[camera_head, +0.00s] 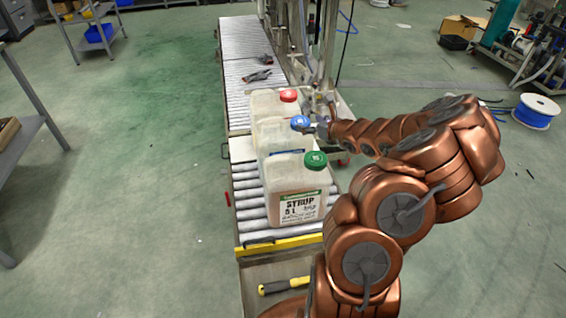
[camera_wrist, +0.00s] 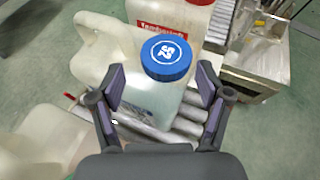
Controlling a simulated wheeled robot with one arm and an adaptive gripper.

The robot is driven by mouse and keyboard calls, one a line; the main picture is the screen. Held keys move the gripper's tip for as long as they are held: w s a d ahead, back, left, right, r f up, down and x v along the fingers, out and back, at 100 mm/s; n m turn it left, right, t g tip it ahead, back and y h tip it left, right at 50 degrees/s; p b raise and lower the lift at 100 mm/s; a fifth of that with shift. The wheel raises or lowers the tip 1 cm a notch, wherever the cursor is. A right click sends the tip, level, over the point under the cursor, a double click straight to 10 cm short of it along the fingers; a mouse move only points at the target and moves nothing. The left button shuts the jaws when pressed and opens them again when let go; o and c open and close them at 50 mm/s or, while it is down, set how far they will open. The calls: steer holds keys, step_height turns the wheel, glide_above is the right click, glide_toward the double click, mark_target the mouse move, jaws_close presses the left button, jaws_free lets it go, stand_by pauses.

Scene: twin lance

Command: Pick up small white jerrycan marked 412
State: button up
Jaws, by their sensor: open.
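Three whitish translucent jerrycans stand in a row on the roller conveyor: one with a red cap (camera_head: 263,101) at the back, one with a blue cap (camera_head: 277,138) in the middle, one with a green cap (camera_head: 285,176) in front. The front one has a "SYRUP 5 L" label. I cannot read 412 on any of them. My gripper (camera_wrist: 160,85) is open, its fingers either side of the blue-capped jerrycan's cap (camera_wrist: 167,58) and neck area in the wrist view. Contact cannot be told. In the head view my gripper (camera_head: 318,126) is beside the blue cap, partly hidden.
The roller conveyor (camera_head: 248,196) has a yellow front edge (camera_head: 283,245), with a yellow-handled tool (camera_head: 284,286) below. Dark tools (camera_head: 257,75) lie on the rollers farther back. A metal frame stands close at the back right. Open green floor lies to the left.

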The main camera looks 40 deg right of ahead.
mark_target(302, 123)
steer(key=shift+s+d+f, duration=0.1)
steer(key=shift+d+f, duration=0.25)
steer(key=shift+d, duration=0.1)
steer(key=shift+w+f+m, duration=0.2)
steer(key=shift+m, duration=0.1)
steer(key=shift+x, duration=1.05)
steer(key=b+x, duration=0.1)
steer(key=x, duration=0.3)
steer(key=shift+s+f, duration=0.15)
steer(key=shift+w, duration=0.55)
steer(key=c, duration=1.4)
jaws_close()
